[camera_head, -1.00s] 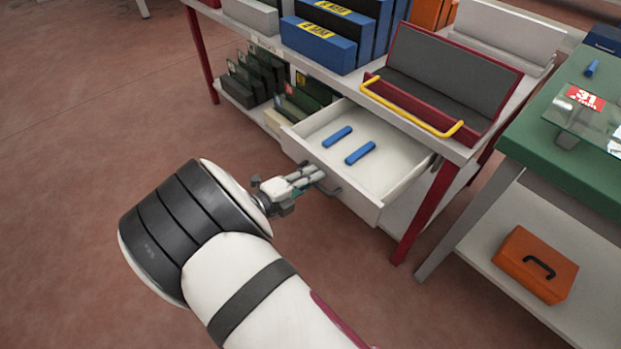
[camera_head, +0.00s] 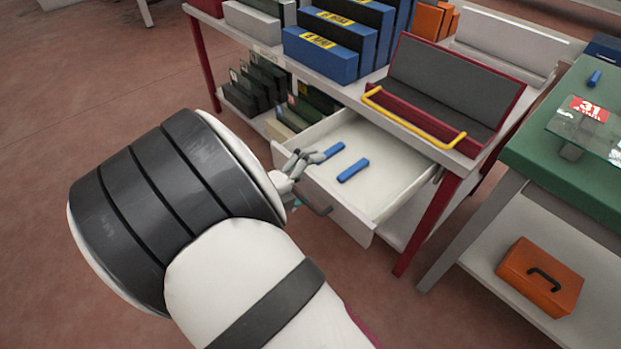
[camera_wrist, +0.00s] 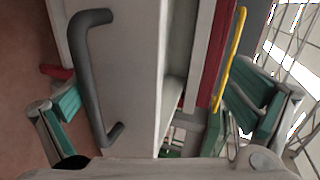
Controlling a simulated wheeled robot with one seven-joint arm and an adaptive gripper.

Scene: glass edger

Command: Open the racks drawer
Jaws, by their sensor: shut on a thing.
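The racks drawer (camera_head: 345,213) is a pale drawer under the tabletop, pulled partly out. Two blue bars (camera_head: 353,170) lie inside it. Its dark bar handle (camera_head: 317,200) is on the front face; it also shows upright in the wrist view (camera_wrist: 92,80). My gripper (camera_head: 302,172) is at the left part of the drawer front. In the wrist view its teal-padded fingers stand apart on both sides of the front panel and handle; it is shut on the drawer front. The exact contact is hidden.
The red-legged table (camera_head: 440,215) carries blue boxes (camera_head: 320,52) and a red tray with a yellow handle (camera_head: 415,118). A green-topped bench (camera_head: 560,150) with an orange case (camera_head: 540,277) stands at right. The floor in front of the drawer is clear.

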